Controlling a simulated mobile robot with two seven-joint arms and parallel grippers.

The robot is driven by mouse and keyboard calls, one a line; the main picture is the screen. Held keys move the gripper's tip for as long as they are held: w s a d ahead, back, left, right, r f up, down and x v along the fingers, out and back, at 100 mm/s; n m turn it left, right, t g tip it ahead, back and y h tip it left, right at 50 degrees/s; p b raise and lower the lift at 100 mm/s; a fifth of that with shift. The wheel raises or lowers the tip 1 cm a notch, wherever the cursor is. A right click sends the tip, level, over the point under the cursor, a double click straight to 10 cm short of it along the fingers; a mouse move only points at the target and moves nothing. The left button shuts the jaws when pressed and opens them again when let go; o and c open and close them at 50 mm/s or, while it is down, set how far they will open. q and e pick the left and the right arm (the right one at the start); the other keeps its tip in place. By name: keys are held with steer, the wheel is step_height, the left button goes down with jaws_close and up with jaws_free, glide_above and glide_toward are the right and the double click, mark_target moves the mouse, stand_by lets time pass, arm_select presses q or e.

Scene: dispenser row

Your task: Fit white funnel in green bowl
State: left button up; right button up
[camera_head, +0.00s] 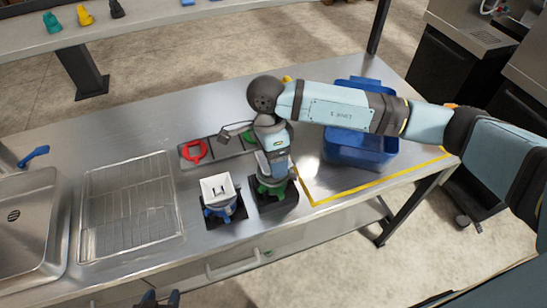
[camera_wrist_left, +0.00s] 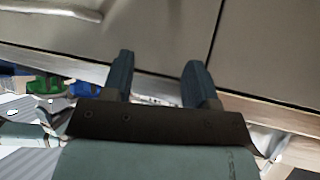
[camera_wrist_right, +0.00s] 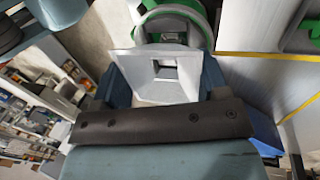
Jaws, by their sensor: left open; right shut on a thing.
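My right gripper (camera_wrist_right: 162,72) is shut on the white funnel (camera_wrist_right: 140,62), whose square opening faces the right wrist camera. Just beyond it in that view is a round grey ring edged with green, which looks like the green bowl (camera_wrist_right: 203,10). I cannot tell whether funnel and bowl touch. My left gripper (camera_head: 158,298) is open and empty at the counter's front edge, and its fingers (camera_wrist_left: 158,80) face the cabinet front.
Left of the green bowl, a white square-topped piece (camera_head: 215,184) sits on a blue part on another dark base. A red ring-shaped item (camera_head: 194,151) lies on a tray behind. A blue bin (camera_head: 360,150) stands right, inside yellow lines. A drying rack (camera_head: 130,205) and sink lie left.

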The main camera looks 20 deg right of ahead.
steer(key=shift+f+b, duration=0.3)
steer(key=shift+b, duration=0.05)
